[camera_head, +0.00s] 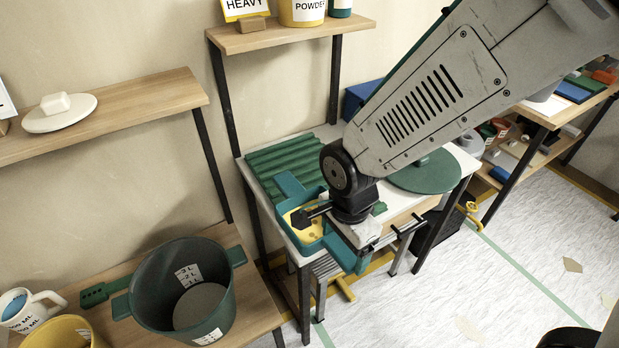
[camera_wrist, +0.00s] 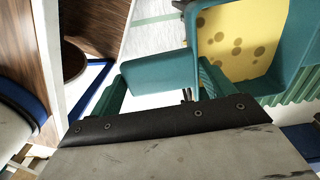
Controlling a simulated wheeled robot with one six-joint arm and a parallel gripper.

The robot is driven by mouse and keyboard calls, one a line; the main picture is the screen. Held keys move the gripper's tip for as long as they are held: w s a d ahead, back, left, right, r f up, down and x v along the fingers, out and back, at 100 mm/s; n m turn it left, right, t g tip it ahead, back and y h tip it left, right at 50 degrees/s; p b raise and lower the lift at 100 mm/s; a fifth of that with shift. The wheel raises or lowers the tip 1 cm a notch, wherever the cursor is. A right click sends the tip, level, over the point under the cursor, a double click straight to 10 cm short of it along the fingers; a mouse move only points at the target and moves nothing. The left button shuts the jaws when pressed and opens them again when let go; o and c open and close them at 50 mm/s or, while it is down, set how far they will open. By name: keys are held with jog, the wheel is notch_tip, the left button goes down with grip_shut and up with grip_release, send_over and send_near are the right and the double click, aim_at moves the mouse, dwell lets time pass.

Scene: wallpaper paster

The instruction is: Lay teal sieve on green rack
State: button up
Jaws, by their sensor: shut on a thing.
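The teal sieve (camera_head: 304,233) is a shallow teal tray with a yellow, dark-spotted inside and a handle at each end. It is at the front left of the white table, in front of the green rack (camera_head: 287,163), which is a ridged sheet at the back left. In the wrist view, the sieve (camera_wrist: 240,42) is at the upper right and its near handle lies between the fingers of my gripper (camera_wrist: 163,82), shut on it. Ridged green (camera_wrist: 298,98) shows beyond the sieve. My wrist hides part of the sieve in the head view; I cannot tell whether it touches the table.
A round green disc (camera_head: 424,172) with a knob lies on the table's right side. A blue box (camera_head: 361,98) stands at the back. A dark green pot (camera_head: 182,292) is on a lower shelf at left. A wooden shelf (camera_head: 290,36) hangs above the rack.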

jog(key=shift+s+f, duration=0.15)
jog(key=shift+s, duration=0.7)
jog(key=shift+f+m, duration=0.1)
jog(key=shift+m, duration=0.2)
jog(key=w, duration=0.5)
jog(key=w+d+f, duration=0.1)
jog(key=w, duration=0.4)
jog(key=w+d, duration=0.1)
jog(key=w, duration=0.3)
jog(key=shift+w+d+f, duration=0.25)
jog(key=shift+w, duration=0.15)
jog(key=shift+w+f, duration=0.2)
jog(key=shift+f, duration=1.65)
jog(key=o, duration=1.1)
jog(key=shift+o, duration=0.2)
notch_tip(320, 180, up, 12)
jog(key=shift+r, duration=0.2)
